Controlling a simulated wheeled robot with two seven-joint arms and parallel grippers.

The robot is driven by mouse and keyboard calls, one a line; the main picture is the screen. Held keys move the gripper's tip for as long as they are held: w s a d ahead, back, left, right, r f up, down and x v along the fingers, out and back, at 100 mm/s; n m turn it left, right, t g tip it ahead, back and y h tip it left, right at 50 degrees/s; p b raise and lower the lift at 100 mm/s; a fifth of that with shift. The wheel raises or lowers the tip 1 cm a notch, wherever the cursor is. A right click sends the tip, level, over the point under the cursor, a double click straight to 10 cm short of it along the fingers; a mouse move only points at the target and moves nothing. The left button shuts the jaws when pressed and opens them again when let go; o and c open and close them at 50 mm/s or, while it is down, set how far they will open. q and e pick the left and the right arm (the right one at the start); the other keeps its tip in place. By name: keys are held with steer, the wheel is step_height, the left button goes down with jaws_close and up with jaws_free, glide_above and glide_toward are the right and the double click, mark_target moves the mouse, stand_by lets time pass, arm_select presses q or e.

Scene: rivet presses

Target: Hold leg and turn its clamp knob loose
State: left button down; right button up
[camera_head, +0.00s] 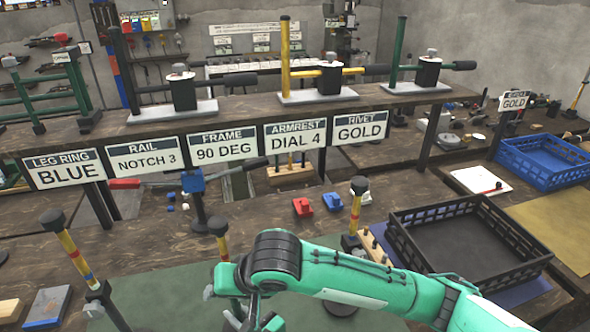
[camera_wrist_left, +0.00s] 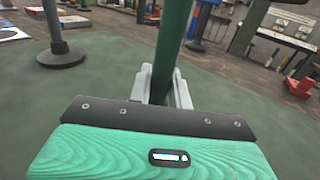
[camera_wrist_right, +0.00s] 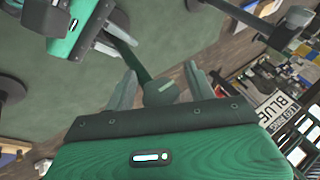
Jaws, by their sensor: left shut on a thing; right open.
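The leg (camera_head: 221,246) stands upright with a dark tip and coloured bands in the head view; its lower part is hidden there. In the left wrist view its dark green tube (camera_wrist_left: 173,40) runs between the fingers of my left gripper (camera_wrist_left: 160,86), which is shut on it. The clamp knob cannot be made out surely.
Other banded legs (camera_head: 76,256) stand left and right on the bench. A black crate (camera_head: 470,208) and blue crate (camera_head: 548,158) lie right. Red (camera_head: 302,207) and blue (camera_head: 332,201) blocks lie behind. A shelf with setting signs (camera_head: 223,146) crosses the back. Green mat is open around the leg.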

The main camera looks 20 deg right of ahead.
steer(key=y, duration=0.2)
steer(key=m+y, duration=0.1)
steer(key=y, duration=0.1)
steer(key=shift+a+r, duration=0.15)
steer(key=shift+a, duration=0.05)
steer(key=y, duration=0.1)
steer(key=m+y, duration=0.1)
steer(key=y, duration=0.1)
steer(key=t+y, duration=0.1)
steer(key=shift+a+r+y, duration=0.15)
steer(key=shift+r+y, duration=0.15)
steer(key=v, duration=1.2)
steer(key=w+d+r+n+t+y, duration=0.1)
steer(key=w+r, duration=0.3)
steer(key=r, duration=0.7)
steer(key=w+d+r+n+t+y, duration=0.1)
steer(key=w+d+r+n+t, duration=0.1)
steer(key=r, duration=0.9)
steer(key=w+d+t, duration=0.1)
steer(key=w+t, duration=0.1)
steer(key=w, duration=0.1)
steer(key=shift+d+r+y, duration=0.2)
steer(key=shift+d+y, duration=0.1)
steer(key=shift+d, duration=0.1)
steer(key=shift+w, duration=0.1)
